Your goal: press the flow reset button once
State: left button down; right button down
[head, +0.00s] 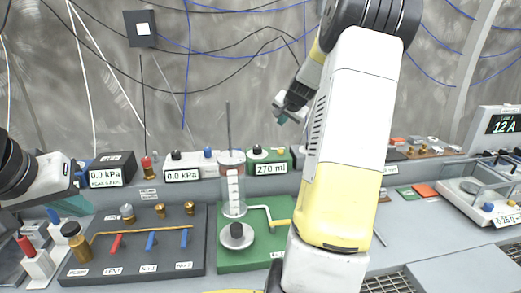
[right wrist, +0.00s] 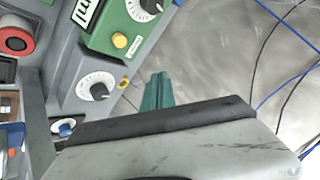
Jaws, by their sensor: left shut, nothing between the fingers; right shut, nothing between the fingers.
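A green box with a 270 ml display (head: 270,168) stands at the back middle of the bench in the head view. The green box (right wrist: 100,28) also shows in the right wrist view, with a black dial and a round yellow button (right wrist: 120,40). A small label by this button is unreadable, so I cannot tell if it is the flow reset button. My right gripper (head: 281,117) is shut and empty above the box. Its teal fingertips (right wrist: 157,92) are apart from the button in the right wrist view. My left gripper (head: 80,172) is shut at the left edge.
A clear cylinder (head: 233,195) stands on a green base left of my right arm. A dark panel with valves (head: 140,245) lies at front left. A scale (head: 470,190) stands at right.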

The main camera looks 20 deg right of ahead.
aim_at(281, 151)
jog(key=shift+f, duration=4.3)
jog(key=shift+f, duration=0.15)
jog(key=shift+f, duration=0.25)
jog(key=shift+f, duration=0.5)
jog(key=shift+r, duration=0.9)
jog(key=shift+r, duration=2.5)
